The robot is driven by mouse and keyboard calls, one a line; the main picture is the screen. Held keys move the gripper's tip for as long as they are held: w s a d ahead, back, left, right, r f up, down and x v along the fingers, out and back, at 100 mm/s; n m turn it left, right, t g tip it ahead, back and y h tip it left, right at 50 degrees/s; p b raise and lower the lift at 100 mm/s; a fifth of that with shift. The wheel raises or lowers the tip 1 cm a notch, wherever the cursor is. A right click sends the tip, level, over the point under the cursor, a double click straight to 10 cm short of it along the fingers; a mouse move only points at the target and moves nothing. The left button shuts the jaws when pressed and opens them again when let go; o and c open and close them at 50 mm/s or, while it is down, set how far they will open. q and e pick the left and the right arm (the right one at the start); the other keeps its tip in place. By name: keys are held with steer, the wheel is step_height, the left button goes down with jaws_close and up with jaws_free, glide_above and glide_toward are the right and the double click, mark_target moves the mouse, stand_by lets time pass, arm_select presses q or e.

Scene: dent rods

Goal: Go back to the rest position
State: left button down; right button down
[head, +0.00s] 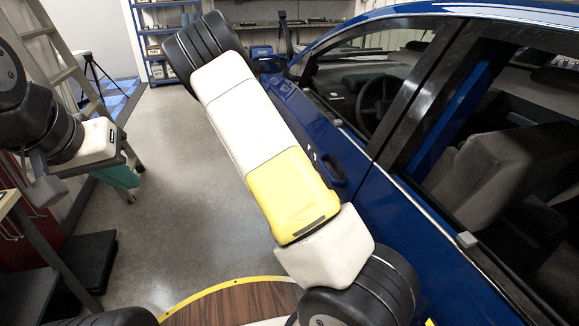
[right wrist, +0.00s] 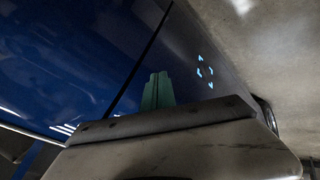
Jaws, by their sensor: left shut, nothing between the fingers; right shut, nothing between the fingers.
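My left gripper (head: 118,176) is at the left of the head view, over the floor beside the stepladder. Its teal fingers are partly hidden behind the wrist; it is shut and empty. My right arm, white and yellow, reaches across the middle of the head view beside the blue car (head: 410,230). Its gripper is hidden in that view. In the right wrist view my right gripper (right wrist: 157,92) shows as teal fingers close together, shut and empty, in front of the blue car panel (right wrist: 80,50). Small light-blue marks (right wrist: 206,72) show on the panel to its right.
A stepladder (head: 65,55) stands at the left, near my left arm. A dark-topped bench (head: 45,245) is below it. Blue shelving (head: 155,40) stands at the back. The grey floor (head: 180,200) between bench and car is clear.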

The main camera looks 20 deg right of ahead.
steer(key=s+a+r+n+t+y, duration=0.1)
steer(key=s+a+r, duration=0.4)
steer(key=r, duration=0.6)
steer(key=s+a+r+n+t+y, duration=0.2)
steer(key=s+a+r+y, duration=0.3)
steer(key=s+r, duration=0.4)
steer(key=s+a+r+n+t+y, duration=0.1)
steer(key=s+a+r+n+y, duration=0.2)
steer(key=s+r, duration=0.4)
step_height(320, 180, up, 6)
steer(key=shift+a+f+n+t, duration=0.15)
steer(key=shift+a+n+t, duration=0.3)
steer(key=shift+a, duration=0.45)
